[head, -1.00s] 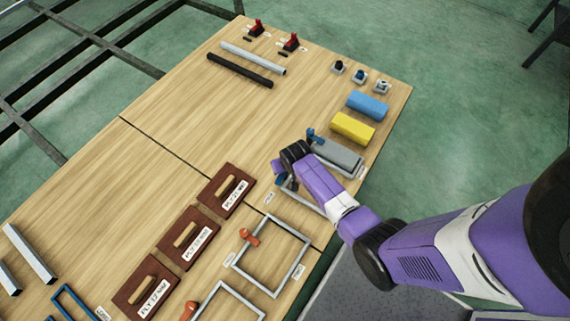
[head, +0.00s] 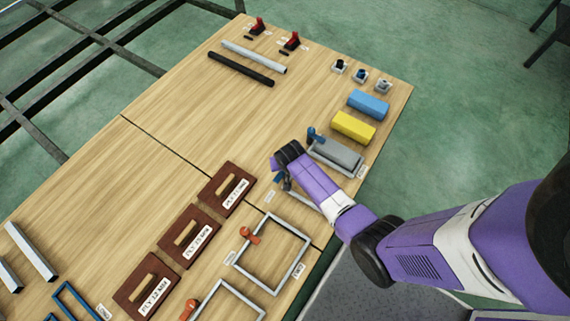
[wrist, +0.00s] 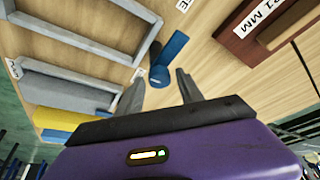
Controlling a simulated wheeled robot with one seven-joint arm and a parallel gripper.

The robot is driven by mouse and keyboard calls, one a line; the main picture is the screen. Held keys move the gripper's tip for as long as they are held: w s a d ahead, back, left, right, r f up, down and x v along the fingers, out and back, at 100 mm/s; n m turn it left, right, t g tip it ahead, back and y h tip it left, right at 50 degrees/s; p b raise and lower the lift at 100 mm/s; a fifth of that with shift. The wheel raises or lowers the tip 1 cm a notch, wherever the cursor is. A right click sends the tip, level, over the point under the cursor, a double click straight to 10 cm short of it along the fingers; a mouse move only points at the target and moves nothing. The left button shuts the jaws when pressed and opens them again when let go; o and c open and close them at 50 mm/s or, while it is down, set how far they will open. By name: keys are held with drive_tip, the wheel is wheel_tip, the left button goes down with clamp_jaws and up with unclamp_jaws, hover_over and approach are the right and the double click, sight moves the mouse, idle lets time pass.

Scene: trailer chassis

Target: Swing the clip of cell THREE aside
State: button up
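A blue clip (wrist: 170,50) stands on the wooden table beside an empty grey frame (wrist: 75,38); a nearby label (wrist: 184,5) shows only a final "E", so I cannot read the cell's name. In the head view, the clip (head: 278,180) is partly hidden by my arm. My gripper (wrist: 160,74) is open, its fingers on either side of the clip's near rounded end. I cannot tell whether either finger touches it. The frame's far part is cut off in the wrist view and mostly covered by my arm in the head view.
A grey block (head: 340,152) lies in the neighbouring frame, with another blue clip (head: 315,135). Yellow (head: 354,127) and blue (head: 368,104) blocks lie beyond. Brown plaques with handles (head: 228,186) and an orange-clip frame (head: 270,252) are nearby. The table's upper middle is clear.

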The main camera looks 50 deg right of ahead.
idle(0.3)
drive_tip(key=p+v, duration=0.1)
drive_tip(key=v, duration=0.6)
drive_tip(key=shift+s+a+r+p, duration=0.15)
drive_tip(key=shift+r+p, duration=0.15)
drive_tip(key=shift+r, duration=0.05)
idle(0.3)
